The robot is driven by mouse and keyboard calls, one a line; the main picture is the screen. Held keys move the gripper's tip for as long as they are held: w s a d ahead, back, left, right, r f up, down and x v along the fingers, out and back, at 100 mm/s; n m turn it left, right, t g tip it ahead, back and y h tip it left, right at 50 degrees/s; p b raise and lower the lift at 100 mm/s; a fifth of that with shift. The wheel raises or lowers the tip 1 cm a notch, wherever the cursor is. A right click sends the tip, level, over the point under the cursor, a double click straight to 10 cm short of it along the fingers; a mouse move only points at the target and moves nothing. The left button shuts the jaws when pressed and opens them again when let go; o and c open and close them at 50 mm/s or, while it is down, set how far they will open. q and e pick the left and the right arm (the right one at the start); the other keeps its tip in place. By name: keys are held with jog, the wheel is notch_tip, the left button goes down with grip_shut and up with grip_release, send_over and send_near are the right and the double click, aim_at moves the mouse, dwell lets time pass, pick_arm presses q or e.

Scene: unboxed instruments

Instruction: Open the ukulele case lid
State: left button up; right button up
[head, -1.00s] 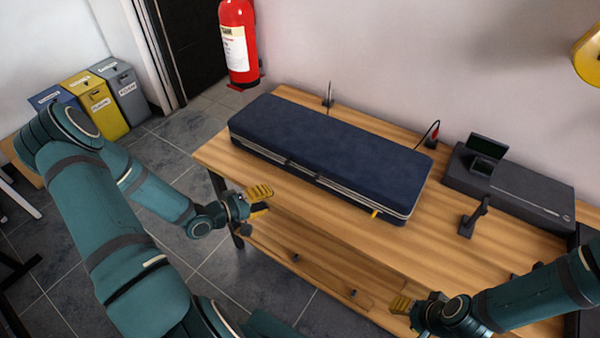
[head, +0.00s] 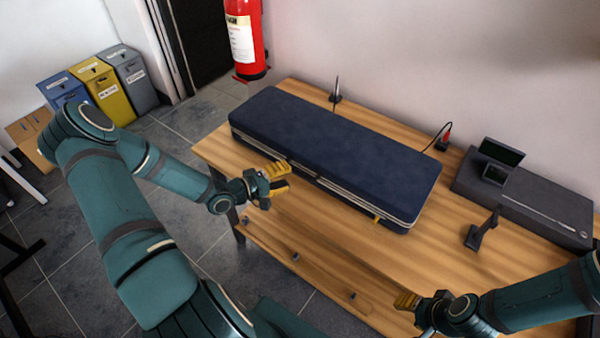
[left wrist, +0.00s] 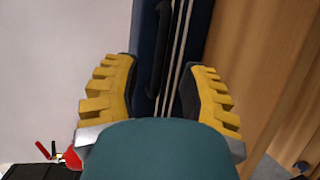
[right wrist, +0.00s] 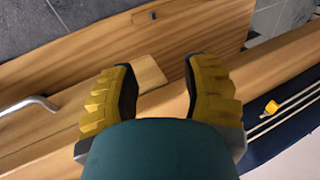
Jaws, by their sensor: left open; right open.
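The dark blue ukulele case (head: 335,155) lies shut on the wooden table, with pale piping along its front seam and a yellow tab (head: 376,219) near its right front end. My left gripper (head: 283,179) is open and empty, close to the case's front side near its left part. In the left wrist view the case's side (left wrist: 172,45) with a dark handle (left wrist: 160,50) shows between and beyond the fingers. My right gripper (head: 407,300) is open and empty at the table's front edge, right of the case. The case (right wrist: 295,125) and its yellow tab (right wrist: 271,107) also show in the right wrist view.
The wooden table (head: 480,275) has free room in front of the case. A dark grey device (head: 530,200) and a small black stand (head: 482,230) are at the right. A soldering-iron-like red tool (head: 446,135) stands behind. A fire extinguisher (head: 243,40) hangs at the back.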

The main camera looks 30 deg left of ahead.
aim_at(298, 172)
pick_arm(q)
jog(key=shift+x, duration=2.75)
jog(key=shift+c, duration=0.4)
grip_shut()
